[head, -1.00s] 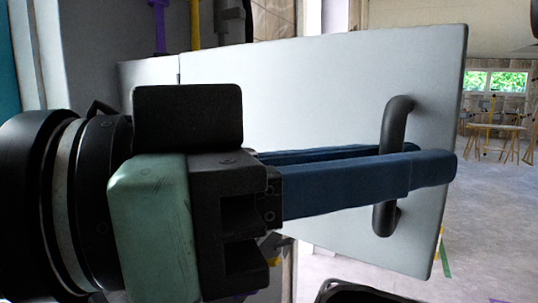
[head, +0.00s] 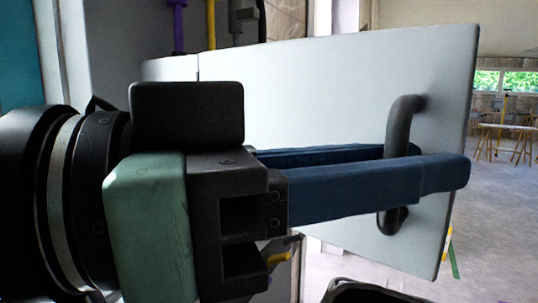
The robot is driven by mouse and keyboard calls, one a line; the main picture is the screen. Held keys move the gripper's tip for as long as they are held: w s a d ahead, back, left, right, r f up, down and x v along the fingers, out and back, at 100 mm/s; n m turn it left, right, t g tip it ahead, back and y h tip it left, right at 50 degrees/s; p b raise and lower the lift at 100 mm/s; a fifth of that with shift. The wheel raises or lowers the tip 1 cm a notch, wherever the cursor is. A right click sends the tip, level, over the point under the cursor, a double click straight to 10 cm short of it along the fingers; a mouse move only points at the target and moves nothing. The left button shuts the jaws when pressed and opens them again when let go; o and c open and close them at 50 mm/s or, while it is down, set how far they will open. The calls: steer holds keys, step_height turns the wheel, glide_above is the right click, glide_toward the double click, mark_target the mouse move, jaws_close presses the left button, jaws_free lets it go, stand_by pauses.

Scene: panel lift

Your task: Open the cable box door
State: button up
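The cable box door (head: 300,95) is a pale grey panel filling the middle of the head view. A vertical seam near its left end separates it from a narrow grey strip. A dark bar handle (head: 403,115) stands upright near the door's right edge. My gripper (head: 425,165) reaches in from the left, with its two long blue fingers on either side of the handle. The near finger hides the handle's middle, and the far finger passes behind it. The fingers look closed on the handle, though the contact is hidden. The inside of the box is not clearly visible.
A purple cable (head: 178,28) and a yellow cable (head: 211,25) run above the door at upper left. A small yellow piece (head: 278,258) shows below my gripper. Open floor (head: 495,225) lies to the right, with tables (head: 503,130) far off.

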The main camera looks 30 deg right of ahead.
steer(key=shift+w+a+r, duration=0.1)
steer(key=shift+w+a, duration=0.05)
steer(key=shift+w, duration=0.05)
